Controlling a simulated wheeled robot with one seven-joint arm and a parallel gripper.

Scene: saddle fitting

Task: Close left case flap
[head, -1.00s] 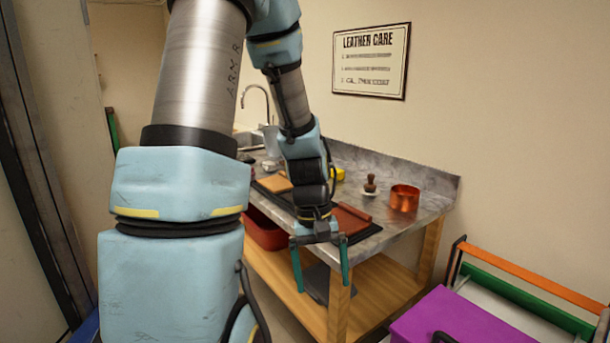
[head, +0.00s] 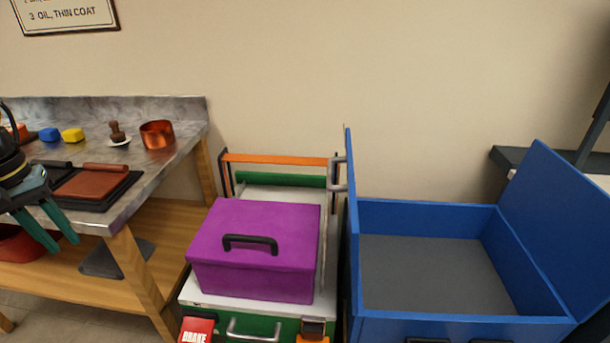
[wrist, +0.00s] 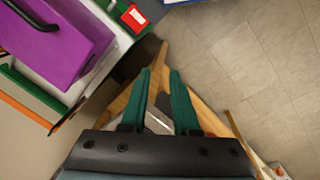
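The blue case (head: 430,328) stands open at the right in the head view, its grey floor bare. Its left flap (head: 351,225) stands upright, seen nearly edge-on, with a grey handle (head: 338,174) on its outer side. Its right flap (head: 568,225) is open and leans outward. My gripper (head: 60,243) is at the left edge of the head view, in front of the workbench and well left of the case. In the wrist view its two green fingers (wrist: 160,75) are apart with nothing held between them. The left flap is not in the wrist view.
A purple box (head: 260,275) with a black handle sits on a white and green chest (head: 215,300) between the workbench (head: 140,200) and the case, close to the left flap. A copper pot (head: 157,134) stands on the bench. Open floor (wrist: 270,60) shows in the wrist view.

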